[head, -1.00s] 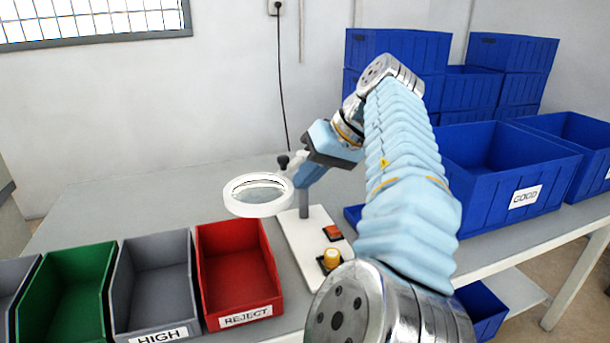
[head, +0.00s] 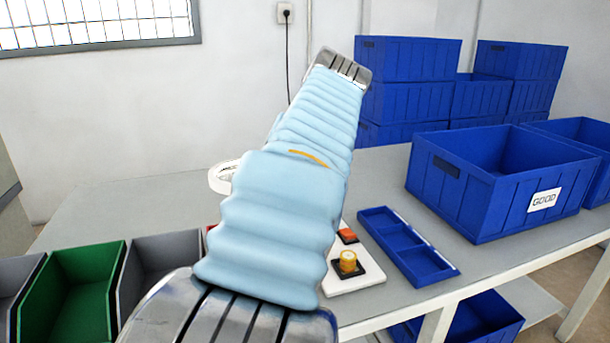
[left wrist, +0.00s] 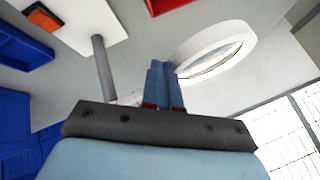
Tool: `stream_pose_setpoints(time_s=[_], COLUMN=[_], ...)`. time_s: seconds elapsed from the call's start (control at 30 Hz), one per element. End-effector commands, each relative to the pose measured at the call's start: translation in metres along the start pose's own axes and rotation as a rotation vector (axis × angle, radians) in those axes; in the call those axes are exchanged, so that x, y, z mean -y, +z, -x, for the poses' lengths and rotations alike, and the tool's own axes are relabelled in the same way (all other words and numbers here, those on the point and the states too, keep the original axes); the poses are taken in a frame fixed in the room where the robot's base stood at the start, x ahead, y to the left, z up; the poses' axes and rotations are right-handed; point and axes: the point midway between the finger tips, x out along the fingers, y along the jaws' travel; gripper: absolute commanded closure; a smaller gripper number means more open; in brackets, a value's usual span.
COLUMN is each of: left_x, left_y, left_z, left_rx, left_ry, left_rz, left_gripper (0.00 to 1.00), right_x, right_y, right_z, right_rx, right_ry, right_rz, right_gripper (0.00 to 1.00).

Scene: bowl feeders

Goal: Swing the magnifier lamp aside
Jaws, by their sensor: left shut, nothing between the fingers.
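The magnifier lamp is a white ring around a clear lens (left wrist: 215,55). In the head view only the left part of its ring (head: 222,177) shows, behind my left arm. Its grey post (left wrist: 104,68) rises from a white base plate (head: 362,276), also seen in the left wrist view (left wrist: 80,22). My left gripper (left wrist: 164,68) is shut and empty, its blue fingertips next to the ring's near edge. I cannot tell whether they touch. In the head view my left arm hides this gripper and most of the lamp. My right gripper is out of view.
A green bin (head: 75,300) and grey bins stand at front left, with a red bin (left wrist: 168,4) mostly hidden by my arm. A blue divided tray (head: 405,245) and a blue GOOD bin (head: 480,205) are on the right. The table's back left (head: 120,205) is clear.

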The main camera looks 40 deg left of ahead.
Motion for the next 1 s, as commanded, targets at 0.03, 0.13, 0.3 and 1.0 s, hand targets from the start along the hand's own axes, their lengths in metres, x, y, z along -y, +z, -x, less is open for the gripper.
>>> stream_pose_setpoints(time_s=[0.03, 0.13, 0.3, 1.0], left_x=[0.003, 0.009, 0.016, 0.023], left_y=[-0.001, -0.003, -0.007, -0.011], left_z=[-0.003, -0.007, -0.013, -0.018], left_rx=[-0.014, -0.041, -0.076, -0.103], left_ry=[0.02, 0.047, 0.078, 0.102], left_rz=[-0.028, -0.079, -0.143, -0.192], left_gripper=[1.0, 1.0, 1.0, 1.0], right_x=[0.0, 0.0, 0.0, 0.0], right_y=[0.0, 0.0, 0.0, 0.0], right_z=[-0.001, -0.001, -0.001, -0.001], right_rx=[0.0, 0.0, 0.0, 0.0], right_ry=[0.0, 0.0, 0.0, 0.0], right_rz=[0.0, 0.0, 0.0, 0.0], right_gripper=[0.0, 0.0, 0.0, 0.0])
